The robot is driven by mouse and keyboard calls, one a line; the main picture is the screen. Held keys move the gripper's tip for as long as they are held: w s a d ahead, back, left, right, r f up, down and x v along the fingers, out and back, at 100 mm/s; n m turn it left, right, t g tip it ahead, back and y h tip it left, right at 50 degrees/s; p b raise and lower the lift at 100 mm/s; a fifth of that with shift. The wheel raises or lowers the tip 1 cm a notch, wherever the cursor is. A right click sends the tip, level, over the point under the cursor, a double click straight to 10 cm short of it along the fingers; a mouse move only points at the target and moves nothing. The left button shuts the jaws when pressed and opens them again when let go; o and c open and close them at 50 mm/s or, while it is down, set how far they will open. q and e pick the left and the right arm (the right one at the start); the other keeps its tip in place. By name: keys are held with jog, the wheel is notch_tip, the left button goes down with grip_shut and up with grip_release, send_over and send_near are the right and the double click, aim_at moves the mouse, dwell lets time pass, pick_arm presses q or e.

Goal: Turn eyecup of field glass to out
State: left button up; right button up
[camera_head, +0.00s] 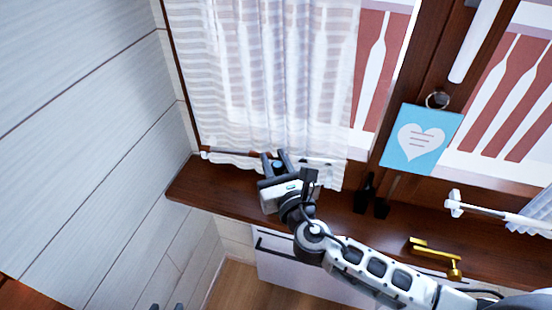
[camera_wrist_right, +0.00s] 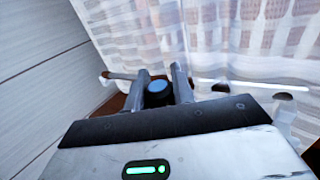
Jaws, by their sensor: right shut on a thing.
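The field glass shows only in small part, as a dark round piece with a blue top (camera_wrist_right: 158,88), between the fingers of my right gripper (camera_wrist_right: 160,84) in the right wrist view. In the head view the same blue-topped piece (camera_head: 277,165) is between the fingers of my right gripper (camera_head: 275,160), over the wooden sill by the curtain. The right gripper is shut on it. The rest of the field glass and the eyecup's setting are hidden or too small to tell. My left gripper (camera_head: 165,306) shows only its two tips, apart, at the bottom edge.
A sheer curtain (camera_head: 285,80) hangs directly behind the right gripper. The brown sill (camera_head: 215,190) holds small dark upright objects (camera_head: 367,193) and a gold handle-like piece (camera_head: 435,255). A blue heart card (camera_head: 421,140) is to the right. A plank wall (camera_head: 80,140) stands left.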

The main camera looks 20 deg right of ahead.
jog(key=n+y, duration=0.1)
jog(key=y, duration=0.1)
jog(key=shift+f+n+y, duration=0.1)
jog(key=shift+n+y, duration=0.2)
jog(key=shift+n, duration=0.1)
jog(key=n+y+b, duration=0.1)
jog(key=n+g+y+b, duration=0.1)
jog(key=y, duration=0.1)
jog(key=shift+a+f, duration=0.1)
jog(key=shift+a, duration=0.1)
jog(key=shift+s+a+n+g+y+b, duration=0.1)
jog(key=shift+n+g+y+b, duration=0.45)
jog(key=shift+y, duration=0.45)
pick_arm(q)
jog(key=shift+w+d+f+b, duration=0.15)
jog(key=shift+w+f+b, duration=0.1)
jog(key=shift+f, duration=0.2)
jog(key=shift+w+d+f+b, duration=0.15)
jog(key=shift+f+b, duration=0.1)
jog(key=shift+f, duration=0.15)
pick_arm(e)
jog(key=shift+a+n+g+y, duration=0.1)
jog(key=shift+n+g+y, duration=0.25)
jog(key=shift+n+y, duration=0.3)
pick_arm(q)
jog(key=shift+r, duration=0.1)
jog(key=shift+s+h, duration=0.25)
jog(key=shift+h, duration=0.05)
pick_arm(e)
jog(key=o, duration=1)
